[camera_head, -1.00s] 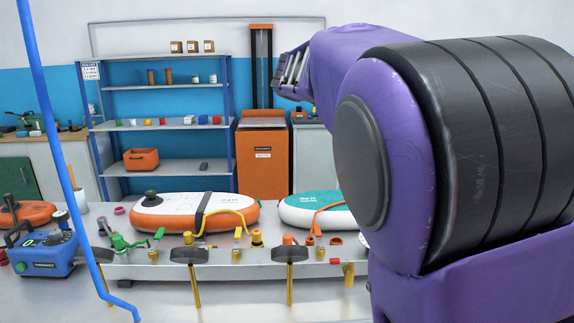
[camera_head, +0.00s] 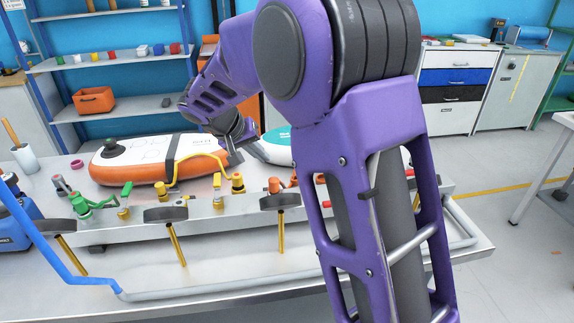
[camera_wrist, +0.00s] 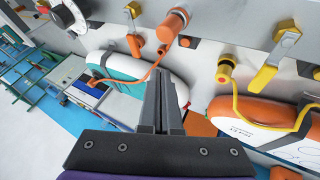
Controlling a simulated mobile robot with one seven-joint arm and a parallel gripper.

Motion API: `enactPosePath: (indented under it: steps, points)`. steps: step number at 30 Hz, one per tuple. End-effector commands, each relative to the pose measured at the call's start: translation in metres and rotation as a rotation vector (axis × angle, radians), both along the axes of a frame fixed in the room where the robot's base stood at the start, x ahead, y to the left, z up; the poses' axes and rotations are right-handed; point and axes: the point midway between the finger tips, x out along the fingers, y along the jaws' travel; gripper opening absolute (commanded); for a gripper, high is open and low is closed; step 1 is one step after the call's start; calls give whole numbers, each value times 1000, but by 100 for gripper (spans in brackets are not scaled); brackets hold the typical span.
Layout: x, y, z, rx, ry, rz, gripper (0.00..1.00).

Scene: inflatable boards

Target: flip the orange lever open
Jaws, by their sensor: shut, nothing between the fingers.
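The orange lever (camera_wrist: 135,45) shows in the wrist view at the upper middle, beside an orange cylindrical fitting (camera_wrist: 172,26) on the metal rail. An orange hose runs from near it to the teal and white board (camera_wrist: 130,70). In the head view the orange fitting (camera_head: 274,185) stands at the bench front; the lever beside it is small and partly hidden by my arm. My gripper (camera_wrist: 166,82) is shut and empty, apart from the lever. In the head view my gripper (camera_head: 235,157) hangs over the bench, behind and left of the fitting.
The orange and white board (camera_head: 150,158) lies left of my gripper, with a yellow hose to a yellow fitting (camera_head: 237,183). A yellow lever (camera_wrist: 264,78) and a green lever (camera_head: 126,190) are on the same rail.

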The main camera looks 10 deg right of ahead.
Motion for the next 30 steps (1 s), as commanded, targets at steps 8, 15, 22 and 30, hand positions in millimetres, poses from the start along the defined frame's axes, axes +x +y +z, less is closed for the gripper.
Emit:
enactPosePath:
  steps: [8,15,22,30]
  points:
    - [14,-20,-32,-3,4,-3,0]
    - [34,-44,-74,-2,3,-3,0]
    - [37,-75,-78,-1,0,-3,0]
    - [37,-87,-78,-1,0,0,0]
